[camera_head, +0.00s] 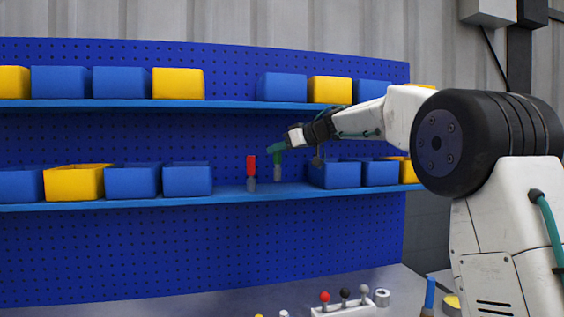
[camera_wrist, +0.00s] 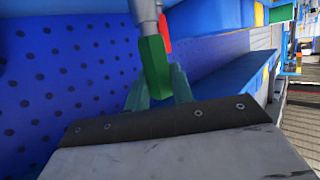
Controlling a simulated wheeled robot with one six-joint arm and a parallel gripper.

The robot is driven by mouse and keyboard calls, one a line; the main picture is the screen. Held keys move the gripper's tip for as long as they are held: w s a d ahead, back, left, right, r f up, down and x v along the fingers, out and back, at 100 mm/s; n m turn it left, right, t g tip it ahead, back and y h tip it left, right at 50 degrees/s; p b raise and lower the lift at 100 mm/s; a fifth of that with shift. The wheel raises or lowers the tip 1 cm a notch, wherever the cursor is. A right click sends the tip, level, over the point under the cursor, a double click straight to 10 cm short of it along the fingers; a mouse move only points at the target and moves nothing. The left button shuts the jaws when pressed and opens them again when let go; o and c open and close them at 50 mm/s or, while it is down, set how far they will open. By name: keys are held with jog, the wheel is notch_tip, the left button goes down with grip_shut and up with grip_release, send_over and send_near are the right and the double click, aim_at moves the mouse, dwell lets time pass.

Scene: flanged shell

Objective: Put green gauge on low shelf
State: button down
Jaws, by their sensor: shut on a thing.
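The green gauge (camera_head: 277,158) has a green top and a grey lower part, and it hangs upright at the lower shelf (camera_head: 231,192). Whether its foot touches the shelf I cannot tell. My gripper (camera_head: 279,148) is shut on its green top from the right. In the wrist view the green gauge (camera_wrist: 154,65) sits between the green fingers of my gripper (camera_wrist: 157,84), and its grey end runs out of the frame at the top. The lower shelf shows there as a blue band (camera_wrist: 235,78) on the right.
A red gauge (camera_head: 251,164) stands upright on the lower shelf just left of the green one; it shows partly behind it in the wrist view (camera_wrist: 164,30). A blue bin (camera_head: 187,180) stands to the left, another blue bin (camera_head: 335,174) to the right. The upper shelf (camera_head: 231,104) runs above.

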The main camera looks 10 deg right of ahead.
jog(key=shift+w+d+f, duration=0.6)
jog(key=shift+w+f, duration=0.3)
jog(key=shift+f, duration=0.05)
jog(key=shift+w+d+f, duration=0.6)
jog(key=shift+w+f, duration=0.3)
jog(key=shift+f, duration=0.05)
jog(key=c, duration=1.2)
grip_release()
jog(key=shift+f, duration=0.15)
jog(key=v, duration=1.2)
